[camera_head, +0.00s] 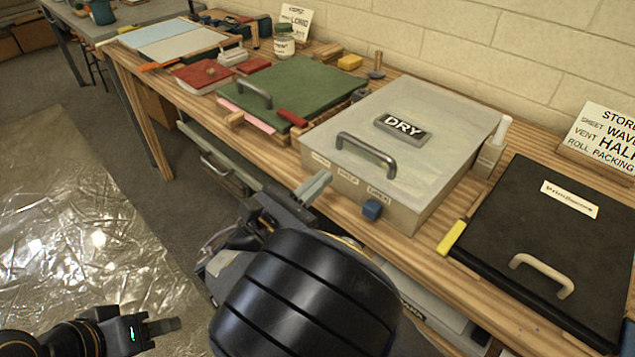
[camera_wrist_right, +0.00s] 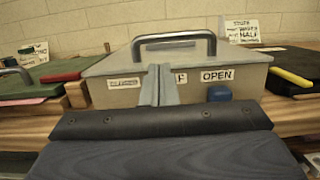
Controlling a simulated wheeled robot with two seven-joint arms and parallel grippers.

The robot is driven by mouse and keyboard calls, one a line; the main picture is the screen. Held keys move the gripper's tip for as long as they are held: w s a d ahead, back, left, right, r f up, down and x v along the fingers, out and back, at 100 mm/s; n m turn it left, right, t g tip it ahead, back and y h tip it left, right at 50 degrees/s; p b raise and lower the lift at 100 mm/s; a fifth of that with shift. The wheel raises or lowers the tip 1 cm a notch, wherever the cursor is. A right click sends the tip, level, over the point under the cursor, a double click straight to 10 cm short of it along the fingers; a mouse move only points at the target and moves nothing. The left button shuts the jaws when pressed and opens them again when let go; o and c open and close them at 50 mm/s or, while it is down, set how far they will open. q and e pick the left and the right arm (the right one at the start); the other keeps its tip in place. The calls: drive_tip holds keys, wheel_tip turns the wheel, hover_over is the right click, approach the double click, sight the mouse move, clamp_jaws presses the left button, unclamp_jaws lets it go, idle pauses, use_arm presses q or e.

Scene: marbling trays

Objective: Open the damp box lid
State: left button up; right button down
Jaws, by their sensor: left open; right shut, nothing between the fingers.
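A grey box (camera_head: 450,110) with a flat lid and a bar handle (camera_head: 366,148) stands on the bench. A plate on its lid reads DRY, and no readable label says damp. Its lid looks closed. Its front has small labels, one reading OPEN (camera_wrist_right: 217,75), and a blue block (camera_head: 372,209) below that label, also in the right wrist view (camera_wrist_right: 219,93). My right gripper (camera_head: 318,184) is shut and empty in front of the box, its fingers (camera_wrist_right: 160,82) covering part of the labels. My left gripper (camera_head: 165,328) is open, low at the left, away from the bench.
A green-lidded box (camera_head: 300,85) with a handle stands left of the grey box. A black box (camera_head: 535,240) with a pale handle stands right. A white bottle (camera_head: 492,150), yellow strip (camera_head: 452,237) and signs (camera_head: 605,135) are nearby. Plastic sheeting (camera_head: 70,220) covers the floor.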

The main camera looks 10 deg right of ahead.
drive_tip(key=x, duration=0.6)
drive_tip(key=shift+w+d, duration=0.2)
drive_tip(key=shift+d, duration=0.1)
use_arm(q)
drive_tip(key=shift+f, duration=0.15)
